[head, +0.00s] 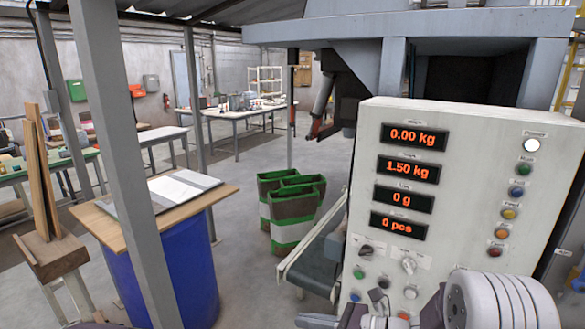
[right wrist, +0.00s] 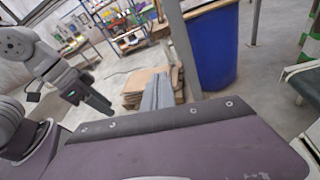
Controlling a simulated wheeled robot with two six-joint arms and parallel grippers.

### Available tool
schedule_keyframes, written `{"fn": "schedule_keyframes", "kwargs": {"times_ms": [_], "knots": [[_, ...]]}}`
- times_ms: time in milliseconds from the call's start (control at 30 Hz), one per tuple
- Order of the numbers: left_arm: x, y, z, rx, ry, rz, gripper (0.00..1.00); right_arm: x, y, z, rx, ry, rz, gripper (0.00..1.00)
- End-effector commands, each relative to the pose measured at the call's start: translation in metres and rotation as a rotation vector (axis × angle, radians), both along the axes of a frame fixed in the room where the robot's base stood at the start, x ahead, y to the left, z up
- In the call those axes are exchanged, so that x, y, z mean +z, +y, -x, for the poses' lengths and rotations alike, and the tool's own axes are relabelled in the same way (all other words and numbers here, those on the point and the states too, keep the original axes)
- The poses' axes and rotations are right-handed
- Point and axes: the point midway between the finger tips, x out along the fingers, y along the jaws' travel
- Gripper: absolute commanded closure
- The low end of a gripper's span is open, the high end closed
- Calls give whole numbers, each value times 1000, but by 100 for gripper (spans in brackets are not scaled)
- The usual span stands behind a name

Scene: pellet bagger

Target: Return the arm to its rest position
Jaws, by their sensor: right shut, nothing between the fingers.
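My right arm enters the head view at the lower right, in front of the bagger's control panel (head: 440,200). My right gripper (head: 318,320) is low at the bottom edge, partly cut off, shut and empty. My left arm shows at the left of the right wrist view, with its dark gripper (right wrist: 98,102) pointing down and to the right. Whether its fingers are open or shut is not clear. The right gripper's fingers do not show in the right wrist view.
The panel reads 0.00 kg, 1.50 kg, 0 g and 0 pcs. Green-and-brown bags (head: 290,238) stand by the conveyor (head: 312,262).

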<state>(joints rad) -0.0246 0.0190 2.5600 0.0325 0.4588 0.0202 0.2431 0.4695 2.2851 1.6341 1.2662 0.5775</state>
Motion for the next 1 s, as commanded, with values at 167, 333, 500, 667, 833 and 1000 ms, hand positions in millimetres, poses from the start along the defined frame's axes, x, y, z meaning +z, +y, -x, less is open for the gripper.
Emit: {"fn": "schedule_keyframes", "kwargs": {"times_ms": [167,333,500,667,833,1000], "knots": [[0,0,0,0,0,0,64,-48,18,144,692,-273,556,100],[0,0,0,0,0,0,64,-94,-74,182,1279,-649,1056,100],[0,0,0,0,0,0,64,-109,-131,162,1644,-909,1278,100],[0,0,0,0,0,0,64,-108,-138,145,1725,-1021,1332,100],[0,0,0,0,0,0,64,-108,-137,146,1723,-1018,1330,100],[0,0,0,0,0,0,64,-108,-137,146,1722,-1016,1329,100]]}}
